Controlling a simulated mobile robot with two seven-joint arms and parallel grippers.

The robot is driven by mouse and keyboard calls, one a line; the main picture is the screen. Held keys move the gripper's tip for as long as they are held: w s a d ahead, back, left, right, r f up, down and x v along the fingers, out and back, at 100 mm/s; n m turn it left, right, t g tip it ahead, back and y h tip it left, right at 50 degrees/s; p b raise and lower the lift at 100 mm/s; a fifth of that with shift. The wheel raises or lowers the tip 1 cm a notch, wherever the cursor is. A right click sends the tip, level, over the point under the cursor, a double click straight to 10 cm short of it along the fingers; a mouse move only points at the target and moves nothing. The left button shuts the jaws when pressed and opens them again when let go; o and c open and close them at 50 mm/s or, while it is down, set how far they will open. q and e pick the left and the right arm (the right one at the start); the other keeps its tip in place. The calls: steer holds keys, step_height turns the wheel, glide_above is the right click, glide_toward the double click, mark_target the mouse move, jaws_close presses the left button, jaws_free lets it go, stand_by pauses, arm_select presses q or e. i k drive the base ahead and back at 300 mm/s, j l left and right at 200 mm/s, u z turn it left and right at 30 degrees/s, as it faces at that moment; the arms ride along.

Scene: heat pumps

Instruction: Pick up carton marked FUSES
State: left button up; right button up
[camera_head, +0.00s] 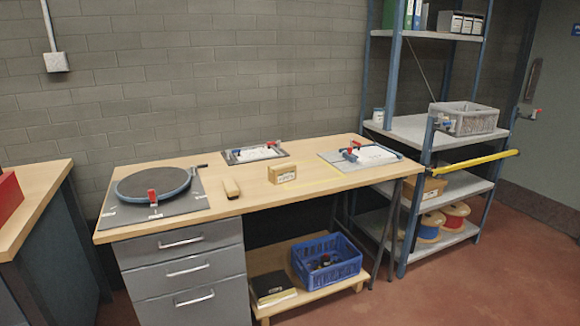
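A small tan carton (283,173) sits upright near the middle of the wooden workbench (240,215). A pale label with dark lettering is on its front, too small to read for certain. Nothing touches the carton. A larger cardboard box (436,187) sits on the shelf rack at the right, and I see no readable marking on it. Neither of my grippers shows in the head view.
On the bench are a round dark disc fixture (153,185), a wooden-handled brush or block (231,188) and two flat fixtures with red clamps (254,152) (365,156). A blue crate (327,262) stands below. A yellow bar (470,163) juts out at the rack.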

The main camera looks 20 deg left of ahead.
mark_target(279, 173)
steer(key=i+l+u, duration=0.15)
steer(key=i+u, duration=0.3)
steer(key=i+l+u, duration=0.3)
steer(key=i+u, duration=0.15)
steer(key=i+l+u, duration=0.25)
steer(key=u, duration=0.2)
steer(key=i+l+u, duration=0.25)
steer(key=l+u, duration=0.25)
steer(key=j, duration=0.1)
